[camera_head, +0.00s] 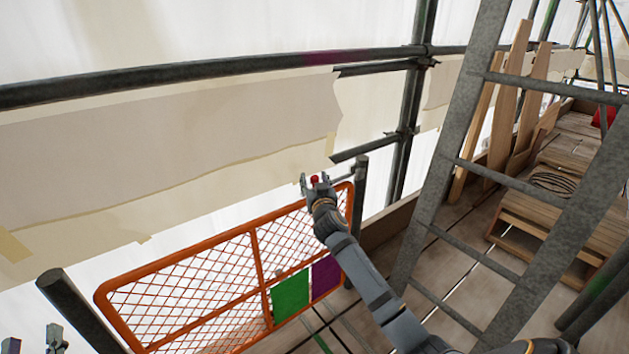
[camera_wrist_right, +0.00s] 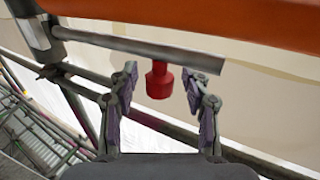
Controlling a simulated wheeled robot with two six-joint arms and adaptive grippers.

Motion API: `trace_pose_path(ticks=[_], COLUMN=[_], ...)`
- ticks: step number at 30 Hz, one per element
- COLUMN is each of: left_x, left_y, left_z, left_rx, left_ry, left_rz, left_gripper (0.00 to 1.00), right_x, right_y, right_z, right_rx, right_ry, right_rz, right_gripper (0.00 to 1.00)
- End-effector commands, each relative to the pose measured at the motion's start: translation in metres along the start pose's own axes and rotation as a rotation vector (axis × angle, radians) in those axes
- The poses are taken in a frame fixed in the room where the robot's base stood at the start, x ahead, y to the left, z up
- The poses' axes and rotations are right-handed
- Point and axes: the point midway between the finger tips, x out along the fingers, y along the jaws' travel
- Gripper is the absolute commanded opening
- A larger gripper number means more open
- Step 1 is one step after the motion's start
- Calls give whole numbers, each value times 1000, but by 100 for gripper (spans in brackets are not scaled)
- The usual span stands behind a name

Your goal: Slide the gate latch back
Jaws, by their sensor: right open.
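The orange mesh gate (camera_head: 258,262) stands at the lower left, and its orange rail (camera_wrist_right: 190,22) crosses the top of the right wrist view. The latch is a grey rod (camera_wrist_right: 110,42) beside the rail, with a red knob (camera_wrist_right: 159,82) hanging from it. The knob also shows in the head view (camera_head: 314,179). My right gripper (camera_wrist_right: 160,88) is open, its fingers on either side of the knob, with visible gaps to both. My left gripper (camera_head: 33,343) shows only its tips at the lower left corner, apart and empty.
A grey post (camera_head: 357,205) stands beyond the gate's right end, and another (camera_head: 75,310) at its left end. A ladder (camera_head: 438,190) rises to the right of my right arm.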

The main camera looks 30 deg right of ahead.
Motion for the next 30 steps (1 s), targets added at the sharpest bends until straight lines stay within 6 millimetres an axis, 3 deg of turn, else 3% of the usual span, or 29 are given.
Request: trace_pose_path(ticks=[5,18,23,30], left_x=[-1,0,0,0], left_y=[0,0,0,0], left_z=[1,1,1,1], left_rx=[1,0,0,0], left_ry=[-3,-2,-2,-2], left_rz=[1,0,0,0], left_gripper=[40,40,40,40], right_x=[-9,-105,-119,-120], right_y=[0,0,0,0], right_z=[0,1,0,0], right_rx=[-1,-1,0,0], right_ry=[0,-2,-1,0], right_rz=[-1,-1,0,0], right_gripper=[48,48,48,48])
